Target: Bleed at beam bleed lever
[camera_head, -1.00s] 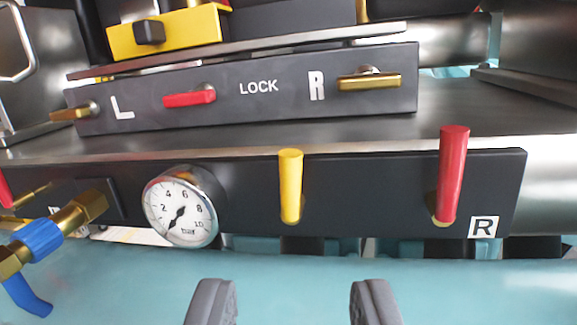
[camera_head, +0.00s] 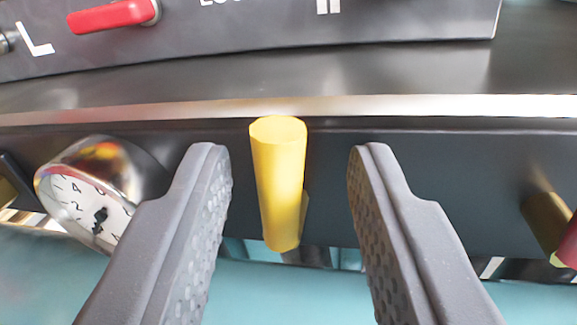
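A yellow lever (camera_head: 278,185) stands upright on the front of a dark panel, near the middle of the view. I cannot read a label that names it as the bleed lever. My gripper (camera_head: 290,165) is open, with one grey padded finger on each side of the lever. There is a visible gap between each finger and the lever, and nothing is held. A round pressure gauge (camera_head: 95,212) sits on the panel to the left, partly behind the left finger.
A red lever (camera_head: 568,245) is cut off at the right edge. Above the panel is a metal ledge (camera_head: 420,106), and behind it a panel with a red handle (camera_head: 112,16) and a white L. A teal surface (camera_head: 50,270) lies below.

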